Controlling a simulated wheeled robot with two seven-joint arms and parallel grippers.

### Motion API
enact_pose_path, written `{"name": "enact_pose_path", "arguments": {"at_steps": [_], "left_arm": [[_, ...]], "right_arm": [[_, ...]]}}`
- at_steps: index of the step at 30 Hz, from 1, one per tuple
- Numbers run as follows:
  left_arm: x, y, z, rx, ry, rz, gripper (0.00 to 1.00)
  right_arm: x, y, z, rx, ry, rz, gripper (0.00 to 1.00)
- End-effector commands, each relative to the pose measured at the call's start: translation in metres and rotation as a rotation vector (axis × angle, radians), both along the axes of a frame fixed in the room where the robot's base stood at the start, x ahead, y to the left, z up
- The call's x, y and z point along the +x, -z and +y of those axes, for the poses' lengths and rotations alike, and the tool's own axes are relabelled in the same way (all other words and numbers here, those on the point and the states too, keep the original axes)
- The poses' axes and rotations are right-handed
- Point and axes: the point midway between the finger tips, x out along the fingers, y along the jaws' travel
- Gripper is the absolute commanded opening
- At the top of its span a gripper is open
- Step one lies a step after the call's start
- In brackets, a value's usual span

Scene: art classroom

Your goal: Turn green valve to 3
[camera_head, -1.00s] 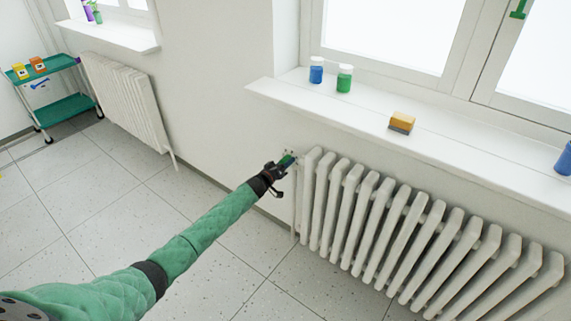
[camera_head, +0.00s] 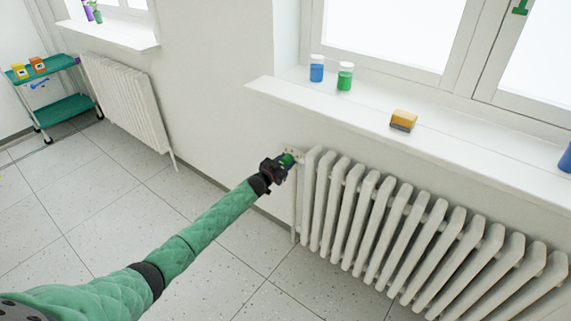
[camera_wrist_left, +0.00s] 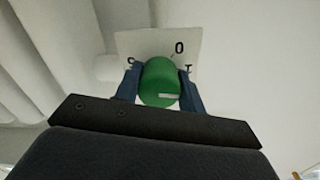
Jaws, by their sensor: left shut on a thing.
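The green valve (camera_head: 287,159) is a small round knob at the upper left end of the white radiator (camera_head: 345,212). In the left wrist view the valve (camera_wrist_left: 159,82) sits in front of a pale plate (camera_wrist_left: 188,42) with dark marks, a 0 at the top among them; the other marks are partly hidden. A light mark shows low on the knob's face. My left gripper (camera_head: 282,163) is shut on the valve, with one blue finger on each side of it in the wrist view. My right gripper is not in view.
A white window sill (camera_head: 470,160) runs above the radiator, holding a blue jar (camera_head: 316,69), a green jar (camera_head: 345,78) and a yellow sponge (camera_head: 403,119). A green cart (camera_head: 62,108) and a second radiator (camera_head: 125,98) stand at the left. The floor between is clear.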

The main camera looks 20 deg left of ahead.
Motion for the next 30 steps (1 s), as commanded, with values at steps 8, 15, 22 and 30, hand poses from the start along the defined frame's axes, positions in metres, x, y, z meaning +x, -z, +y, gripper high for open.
{"name": "enact_pose_path", "arguments": {"at_steps": [8,15,22,30], "left_arm": [[0.000,0.002,0.001,0.246,0.000,-0.089,0.17],[0.000,0.002,0.001,0.460,0.000,-0.166,0.17],[0.000,0.003,0.001,0.665,0.001,-0.241,0.17],[-0.001,0.002,0.000,0.905,0.001,-0.327,0.17]], "right_arm": [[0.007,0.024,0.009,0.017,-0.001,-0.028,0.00],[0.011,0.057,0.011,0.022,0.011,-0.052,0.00],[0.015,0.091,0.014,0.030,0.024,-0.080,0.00],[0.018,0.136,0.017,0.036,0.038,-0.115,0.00]]}}
